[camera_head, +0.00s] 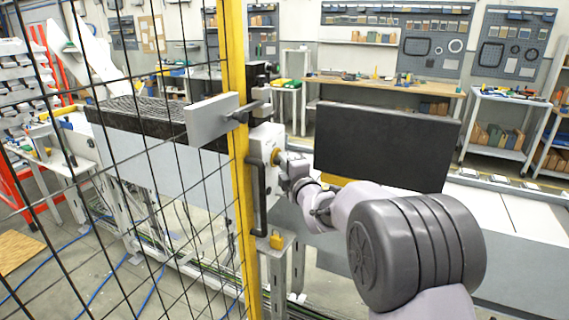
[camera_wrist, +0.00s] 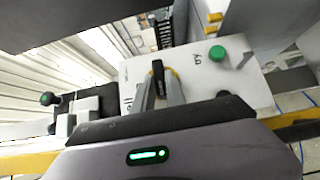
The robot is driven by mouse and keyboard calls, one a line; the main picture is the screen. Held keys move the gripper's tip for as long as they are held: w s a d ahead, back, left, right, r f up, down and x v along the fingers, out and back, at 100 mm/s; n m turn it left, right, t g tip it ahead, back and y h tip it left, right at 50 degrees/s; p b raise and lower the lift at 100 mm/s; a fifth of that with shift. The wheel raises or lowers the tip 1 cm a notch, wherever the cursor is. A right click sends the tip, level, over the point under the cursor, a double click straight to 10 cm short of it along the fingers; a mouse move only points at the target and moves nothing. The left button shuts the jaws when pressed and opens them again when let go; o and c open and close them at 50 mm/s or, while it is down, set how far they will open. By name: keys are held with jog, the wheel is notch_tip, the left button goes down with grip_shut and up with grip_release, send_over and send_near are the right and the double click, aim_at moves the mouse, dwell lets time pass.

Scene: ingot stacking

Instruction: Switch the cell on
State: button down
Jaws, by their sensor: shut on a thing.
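The switch box is a pale panel (camera_wrist: 190,72) in the wrist view, and it shows as a white box (camera_head: 262,140) by the yellow post in the head view. A black rotary handle (camera_wrist: 158,70) on a yellow base sits on the panel. My gripper (camera_wrist: 160,84) is shut on this handle, one finger on each side. The handle's exact angle is hard to tell. A green button (camera_wrist: 217,53) stands on the panel to the right, apart from my fingers. In the head view my gripper (camera_head: 283,159) reaches the box from the right, its fingertips partly hidden.
A yellow post (camera_head: 236,60) and black mesh fence stand left of the box. A black vertical handle (camera_head: 261,190) and a yellow padlock (camera_head: 276,240) are close below. A dark panel (camera_head: 385,140) stands behind my arm. Workbenches line the back wall.

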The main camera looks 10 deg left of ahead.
jog(key=shift+r+p, duration=0.15)
jog(key=shift+p, duration=0.25)
jog(key=m+g+p, duration=0.2)
jog(key=g+p, duration=0.1)
jog(key=p, duration=1)
jog(key=r+m+g+p, duration=0.1)
jog(key=m+g+p, duration=0.1)
jog(key=p, duration=1.1)
jog(key=w+m+g+p, duration=0.1)
jog(key=m+g+p, duration=0.2)
jog(key=p, duration=1.1)
jog(key=shift+d+r+g, duration=0.25)
jog(key=shift+g, duration=0.65)
jog(key=c, duration=1.4)
grip_release()
jog(key=shift+o, duration=0.2)
jog(key=v, duration=1.7)
jog(key=shift+r, duration=0.25)
